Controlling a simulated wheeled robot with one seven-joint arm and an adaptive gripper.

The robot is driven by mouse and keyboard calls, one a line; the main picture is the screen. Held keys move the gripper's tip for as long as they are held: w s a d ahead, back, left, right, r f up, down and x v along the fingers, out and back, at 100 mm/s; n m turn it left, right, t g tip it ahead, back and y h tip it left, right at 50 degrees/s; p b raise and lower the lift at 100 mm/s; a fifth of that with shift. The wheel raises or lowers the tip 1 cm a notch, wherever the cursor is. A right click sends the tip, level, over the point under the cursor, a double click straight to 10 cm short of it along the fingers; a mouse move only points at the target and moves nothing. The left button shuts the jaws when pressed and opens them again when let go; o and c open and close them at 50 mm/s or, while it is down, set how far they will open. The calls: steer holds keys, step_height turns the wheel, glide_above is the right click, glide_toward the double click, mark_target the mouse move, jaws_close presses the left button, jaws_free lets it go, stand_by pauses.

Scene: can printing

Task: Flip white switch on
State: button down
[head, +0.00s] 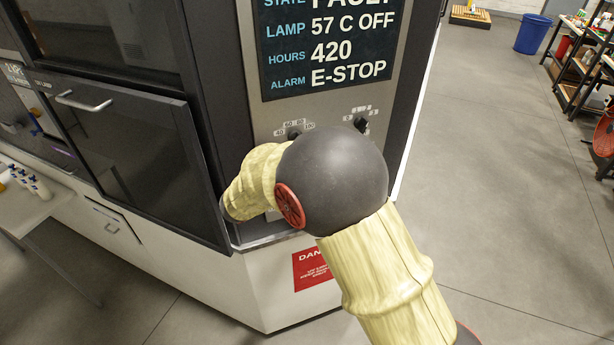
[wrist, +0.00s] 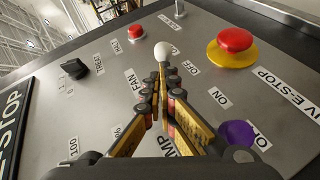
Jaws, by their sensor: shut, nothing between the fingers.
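In the wrist view, a white ball-tipped switch (wrist: 163,50) stands out from the grey control panel (wrist: 110,85), near the FAN lettering. My gripper (wrist: 161,70) is shut and empty, its fingertips right at the white ball; I cannot tell whether they touch it. The fingers hide the lower part of the switch, so its lean is unclear. In the head view my arm covers the lower panel, and the gripper and white switch are hidden.
A red emergency-stop button (wrist: 235,40) on a yellow base and a purple knob (wrist: 238,133) lie right of the fingers. A black knob (wrist: 76,68) is on the left. The machine's display (head: 330,50) reads ALARM E-STOP. Open floor (head: 490,150) lies to the right.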

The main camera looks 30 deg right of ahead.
steer(key=shift+s+d+f+t+b, duration=0.1)
steer(key=shift+s+t+b, duration=0.15)
steer(key=shift+b, duration=0.55)
steer(key=shift+n+t+b, duration=0.25)
steer(key=shift+n+b, duration=0.05)
steer(key=shift+n, duration=0.1)
steer(key=shift+s+d+n+t+y+b, duration=0.3)
steer(key=shift+n+t+y+b, duration=0.2)
steer(key=shift+b, duration=1.05)
steer(key=s+d+n+t+y+b, duration=0.1)
steer(key=b, duration=0.4)
steer(key=d+n+t+y+b, duration=0.1)
steer(key=n+t+y+b, duration=0.1)
steer(key=b, duration=0.3)
steer(key=s+d+n+t+y+b, duration=0.1)
steer(key=n+t+b, duration=0.1)
steer(key=b, duration=0.3)
steer(key=shift+s+d, duration=0.1)
steer(key=shift+s, duration=0.2)
steer(key=shift+w+a+b, duration=0.4)
steer(key=shift+w+b, duration=0.05)
steer(key=shift+w, duration=0.25)
